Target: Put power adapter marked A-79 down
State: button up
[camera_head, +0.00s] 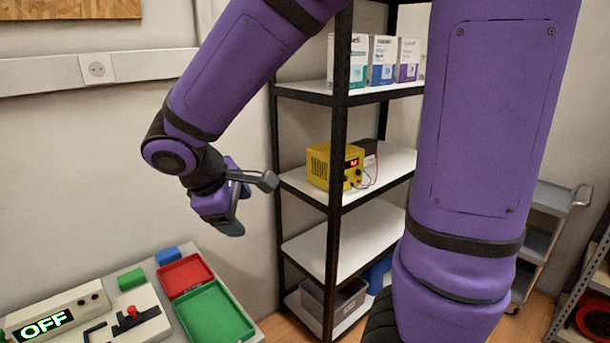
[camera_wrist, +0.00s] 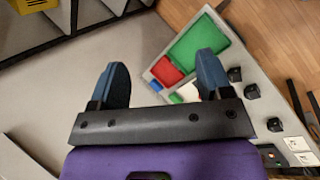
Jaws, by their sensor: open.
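My gripper (camera_head: 232,226) hangs in the air above and behind the work table in the head view. In the wrist view my gripper (camera_wrist: 163,75) has its two blue fingers spread wide, with nothing between them. Several small black blocks (camera_wrist: 234,74) stand along the table edge in the wrist view. They may be power adapters, but no marking is legible, so I cannot tell which is A-79.
The table holds a red tray (camera_head: 184,276), a green tray (camera_head: 214,314), a green block (camera_head: 131,278), a blue block (camera_head: 168,256) and a box reading OFF (camera_head: 60,312). A shelf rack (camera_head: 338,175) with a yellow power supply (camera_head: 330,166) stands right of my gripper.

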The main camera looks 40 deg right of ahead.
jog(key=s+d+r+m+t+y, duration=0.4)
jog(key=s+r+m, duration=0.4)
jog(key=s, duration=0.5)
notch_tip(320, 180, up, 2)
jog(key=shift+s+d+m+y, duration=0.15)
jog(key=shift+s+m+y, duration=0.2)
jog(key=shift+y, duration=0.55)
